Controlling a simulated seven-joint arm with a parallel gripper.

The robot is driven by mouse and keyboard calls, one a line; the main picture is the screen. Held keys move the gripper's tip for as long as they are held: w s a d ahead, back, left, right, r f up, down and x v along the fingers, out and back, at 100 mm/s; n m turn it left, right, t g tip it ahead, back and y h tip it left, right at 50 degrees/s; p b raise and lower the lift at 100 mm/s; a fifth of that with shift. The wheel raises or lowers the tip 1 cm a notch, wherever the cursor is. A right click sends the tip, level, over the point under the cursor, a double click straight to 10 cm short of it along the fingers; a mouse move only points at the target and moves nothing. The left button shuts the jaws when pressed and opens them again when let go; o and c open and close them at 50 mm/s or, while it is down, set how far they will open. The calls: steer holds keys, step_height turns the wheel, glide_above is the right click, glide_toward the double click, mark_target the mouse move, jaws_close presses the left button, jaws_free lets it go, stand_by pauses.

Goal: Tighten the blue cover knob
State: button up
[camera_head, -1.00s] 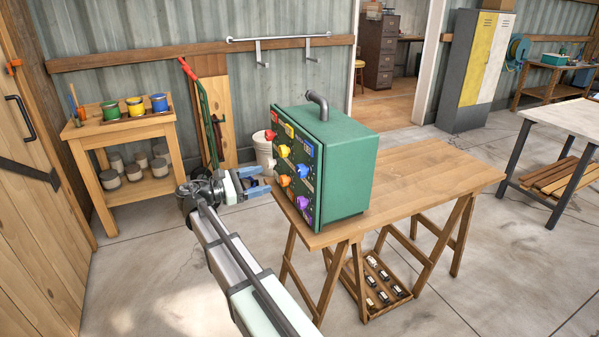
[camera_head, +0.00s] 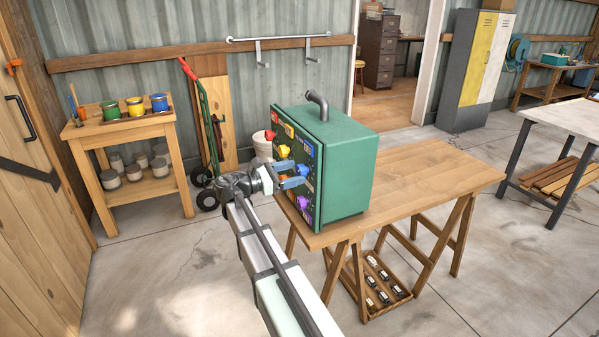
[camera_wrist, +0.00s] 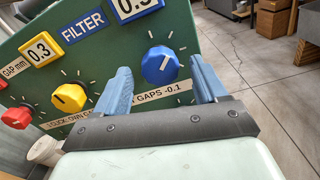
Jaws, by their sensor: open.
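The blue knob (camera_wrist: 160,66) sits on the green panel in the wrist view, round, with a white pointer mark and tick marks around it. In the head view it shows small on the face of the green box (camera_head: 345,165), close to my fingers. My gripper (camera_head: 291,175) is open in front of this face. In the wrist view its two blue fingers (camera_wrist: 161,72) lie left and right of the knob, with gaps on both sides. Whether the tips reach past the knob's front I cannot tell. The lower part of the panel is hidden by my gripper.
A yellow knob (camera_wrist: 69,98) and a red knob (camera_wrist: 17,117) are left of the blue one. A blue FILTER plate (camera_wrist: 82,23) is above. The box stands at the left end of a wooden table (camera_head: 430,170).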

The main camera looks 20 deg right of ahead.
mark_target(298, 172)
steer(key=shift+d, duration=1.5)
steer(key=c, duration=1)
steer(key=shift+c, duration=0.2)
steer(key=shift+m, duration=0.4)
steer(key=m, duration=0.3)
steer(key=shift+m, duration=2.5)
